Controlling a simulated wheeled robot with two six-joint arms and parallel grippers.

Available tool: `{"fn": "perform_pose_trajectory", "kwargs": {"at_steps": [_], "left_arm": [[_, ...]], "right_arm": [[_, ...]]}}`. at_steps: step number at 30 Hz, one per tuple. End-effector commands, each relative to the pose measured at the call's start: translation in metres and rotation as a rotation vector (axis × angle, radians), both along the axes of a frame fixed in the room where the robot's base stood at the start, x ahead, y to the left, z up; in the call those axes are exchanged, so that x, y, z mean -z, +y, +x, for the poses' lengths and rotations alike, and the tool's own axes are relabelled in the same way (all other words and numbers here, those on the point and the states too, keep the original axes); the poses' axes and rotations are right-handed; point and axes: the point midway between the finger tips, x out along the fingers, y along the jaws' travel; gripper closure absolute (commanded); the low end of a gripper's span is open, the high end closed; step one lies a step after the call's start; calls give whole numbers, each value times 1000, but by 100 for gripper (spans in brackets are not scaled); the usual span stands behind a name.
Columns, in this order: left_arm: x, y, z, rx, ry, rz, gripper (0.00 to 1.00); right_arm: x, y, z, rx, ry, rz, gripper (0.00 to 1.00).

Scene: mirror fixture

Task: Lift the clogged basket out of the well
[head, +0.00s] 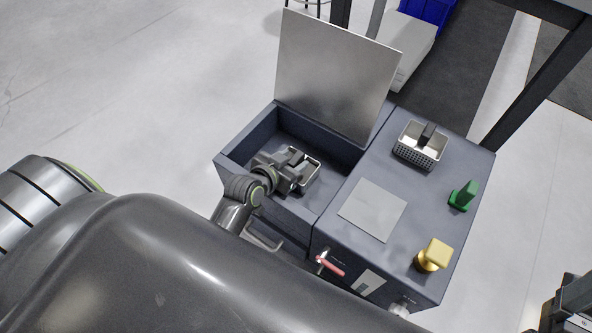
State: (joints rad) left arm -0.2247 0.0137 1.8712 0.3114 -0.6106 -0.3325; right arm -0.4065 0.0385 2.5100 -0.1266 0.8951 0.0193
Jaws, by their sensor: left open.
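The well (247,147) is a dark grey open-topped box at the left of the fixture, with a flat metal panel (335,75) standing upright behind it. The clogged basket (311,175) sits down inside the well. Only part of its pale metal rim shows, so its contents and mesh are hidden. My left gripper (296,172) reaches down into the well over the basket; it is open, with its fingers around the basket's middle. I cannot tell whether they touch a handle. My right gripper is not in view.
A second mesh basket (420,146) with a dark handle stands on the fixture's top. A red-handled lever (329,265) is on the front. Dark frame posts stand behind.

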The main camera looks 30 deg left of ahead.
Motion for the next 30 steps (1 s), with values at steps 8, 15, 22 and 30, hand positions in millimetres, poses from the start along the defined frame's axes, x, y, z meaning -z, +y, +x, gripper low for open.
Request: {"fn": "perform_pose_trajectory", "kwargs": {"at_steps": [8,15,22,30], "left_arm": [[-1,0,0,0,0,1,70],[-1,0,0,0,0,1,100],[-1,0,0,0,-1,1,100],[-8,0,0,0,-2,1,100]], "right_arm": [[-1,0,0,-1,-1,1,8],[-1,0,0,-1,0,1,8],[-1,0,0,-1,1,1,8],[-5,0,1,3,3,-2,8]]}}
